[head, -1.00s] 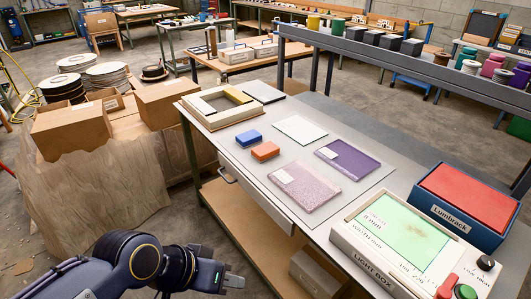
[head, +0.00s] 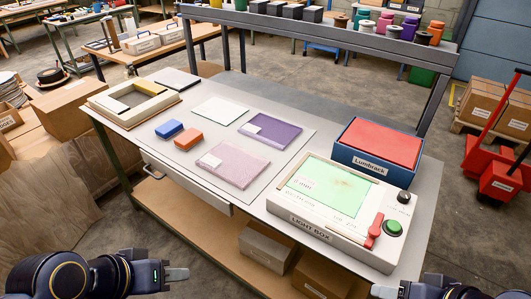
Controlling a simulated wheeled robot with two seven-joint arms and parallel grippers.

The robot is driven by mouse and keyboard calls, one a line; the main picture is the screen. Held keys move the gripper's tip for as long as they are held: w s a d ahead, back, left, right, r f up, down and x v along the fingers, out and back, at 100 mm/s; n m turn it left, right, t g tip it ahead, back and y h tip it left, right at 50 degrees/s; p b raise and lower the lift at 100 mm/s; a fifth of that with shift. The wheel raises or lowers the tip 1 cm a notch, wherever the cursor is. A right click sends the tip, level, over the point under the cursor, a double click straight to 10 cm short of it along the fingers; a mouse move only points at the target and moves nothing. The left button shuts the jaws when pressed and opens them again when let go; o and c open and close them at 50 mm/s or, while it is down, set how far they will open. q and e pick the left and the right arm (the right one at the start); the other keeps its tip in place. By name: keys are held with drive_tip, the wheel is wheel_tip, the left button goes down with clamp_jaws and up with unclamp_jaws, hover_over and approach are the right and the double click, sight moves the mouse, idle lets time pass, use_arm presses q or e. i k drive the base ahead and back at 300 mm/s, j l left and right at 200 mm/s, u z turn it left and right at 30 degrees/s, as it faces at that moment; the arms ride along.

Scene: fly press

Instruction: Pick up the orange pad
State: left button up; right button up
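The orange pad (head: 188,138) is a small block lying flat on the grey mat on the workbench. It is right beside the blue pad (head: 169,129), a little to its right and nearer to me. Nothing covers it. My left gripper (head: 178,274) is at the lower left, in front of the bench and well short of the pad. Its fingers are seen side-on, so their opening is unclear. My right gripper (head: 384,291) just shows at the bottom edge, below the light box, mostly cut off. Neither gripper touches anything in view.
A pink sheet pack (head: 232,164), a purple pack (head: 270,131) and a white sheet (head: 221,112) lie near the pads. An open frame box (head: 103,109) stands at the left. The light box (head: 284,207) and Lumbrack box (head: 350,158) fill the right. A raised shelf (head: 300,28) runs behind.

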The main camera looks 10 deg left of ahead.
sight(185, 142)
drive_tip(key=i+j, duration=0.2)
drive_tip(key=j, duration=0.15)
drive_tip(key=i+j+z, duration=0.2)
drive_tip(key=i+j, duration=0.15)
drive_tip(key=j, duration=0.3)
drive_tip(key=i+j, duration=0.2)
drive_tip(key=j, duration=0.15)
drive_tip(key=i+j+z, duration=0.1)
drive_tip(key=j, duration=0.25)
drive_tip(key=i, duration=0.05)
